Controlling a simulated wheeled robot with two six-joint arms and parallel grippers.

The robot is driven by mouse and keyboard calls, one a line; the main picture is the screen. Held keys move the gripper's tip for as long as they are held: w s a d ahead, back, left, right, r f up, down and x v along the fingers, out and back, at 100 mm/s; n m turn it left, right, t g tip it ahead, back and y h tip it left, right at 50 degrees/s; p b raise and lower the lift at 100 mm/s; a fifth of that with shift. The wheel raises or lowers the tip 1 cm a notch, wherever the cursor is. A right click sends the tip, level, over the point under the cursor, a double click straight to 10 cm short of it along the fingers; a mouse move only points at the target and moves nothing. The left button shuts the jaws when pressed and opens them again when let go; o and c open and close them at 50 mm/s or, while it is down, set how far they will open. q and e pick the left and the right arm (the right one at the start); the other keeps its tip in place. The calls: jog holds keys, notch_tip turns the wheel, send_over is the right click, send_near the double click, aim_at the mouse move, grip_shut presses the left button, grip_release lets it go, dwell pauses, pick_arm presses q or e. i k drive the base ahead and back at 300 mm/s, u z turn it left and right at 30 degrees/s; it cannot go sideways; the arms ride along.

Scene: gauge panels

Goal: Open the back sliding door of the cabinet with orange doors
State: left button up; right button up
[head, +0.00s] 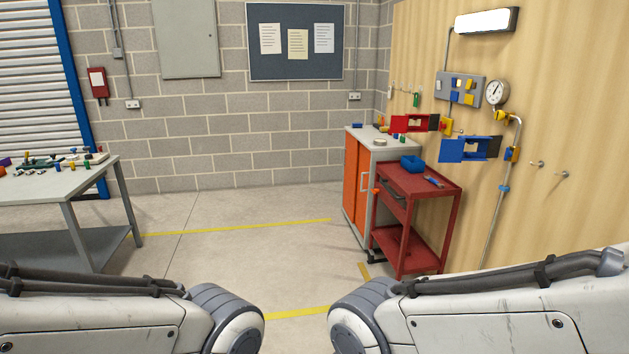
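The cabinet with orange doors (356,188) stands on the floor right of the middle, against the wooden panel wall. Its grey top (362,134) carries several small items. Its two orange doors face left, side by side, and look shut. The back door (350,172) is the farther one. Both of my arms cross the bottom of the view, far from the cabinet. Neither gripper shows.
A red cart (417,181) with a blue bin (412,163) stands directly before the cabinet's near side. A grey workbench (62,179) with small parts is at left. Red and blue boxes hang on the wooden wall (574,110). The floor (240,250) between is clear.

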aim_at(364, 153)
jog(key=i, duration=4.45)
jog(key=u, duration=0.05)
